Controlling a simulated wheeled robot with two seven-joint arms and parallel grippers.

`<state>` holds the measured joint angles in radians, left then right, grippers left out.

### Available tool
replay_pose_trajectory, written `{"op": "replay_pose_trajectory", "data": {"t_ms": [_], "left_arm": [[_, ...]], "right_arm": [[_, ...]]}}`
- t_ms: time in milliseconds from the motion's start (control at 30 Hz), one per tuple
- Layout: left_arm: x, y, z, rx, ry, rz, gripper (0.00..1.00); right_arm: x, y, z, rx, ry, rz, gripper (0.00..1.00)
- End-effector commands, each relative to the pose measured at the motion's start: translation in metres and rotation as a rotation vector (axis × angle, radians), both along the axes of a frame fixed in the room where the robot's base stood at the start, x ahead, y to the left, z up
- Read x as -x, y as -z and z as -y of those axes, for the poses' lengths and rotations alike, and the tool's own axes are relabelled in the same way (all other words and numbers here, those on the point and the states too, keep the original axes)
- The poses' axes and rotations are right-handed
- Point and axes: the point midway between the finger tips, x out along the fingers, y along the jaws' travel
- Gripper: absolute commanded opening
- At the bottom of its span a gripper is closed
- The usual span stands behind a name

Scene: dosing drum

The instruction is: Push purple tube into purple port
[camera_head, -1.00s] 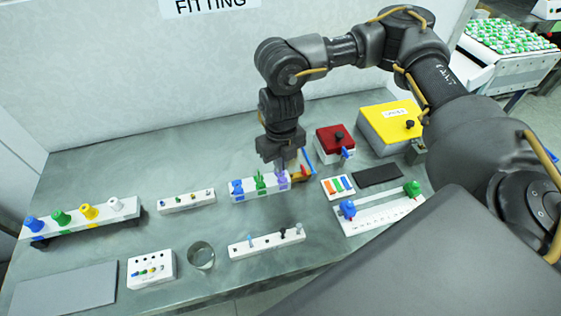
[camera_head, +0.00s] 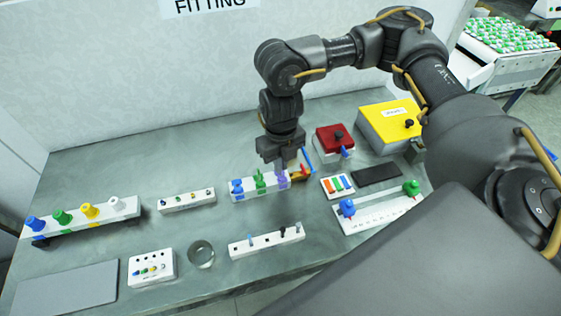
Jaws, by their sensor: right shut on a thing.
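A white block (camera_head: 248,195) stands in the middle of the table with a blue, a green and a purple port in a row. The purple port (camera_head: 282,181) is at its right end. My right gripper (camera_head: 283,168) points down directly over the purple port. It is shut on the purple tube, which is mostly hidden by the fingers. The tube's lower end is at the port; I cannot tell how deep it sits. A blue tube and a green tube (camera_head: 259,179) stand at the other two ports. My left gripper is not in view.
A red box (camera_head: 331,146) and a yellow box (camera_head: 388,127) stand behind to the right. A small orange-and-blue item is close beside the right gripper. The table behind the block is clear.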

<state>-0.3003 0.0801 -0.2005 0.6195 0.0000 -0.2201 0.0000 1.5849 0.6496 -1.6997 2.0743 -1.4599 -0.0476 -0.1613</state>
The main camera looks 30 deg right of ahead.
Motion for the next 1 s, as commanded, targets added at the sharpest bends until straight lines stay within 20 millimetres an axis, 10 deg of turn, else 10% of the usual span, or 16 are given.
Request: {"op": "replay_pose_trajectory", "data": {"t_ms": [1000], "left_arm": [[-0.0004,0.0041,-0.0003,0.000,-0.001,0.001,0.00]], "right_arm": [[0.0001,0.0086,0.0000,0.000,0.000,0.000,0.00]]}}
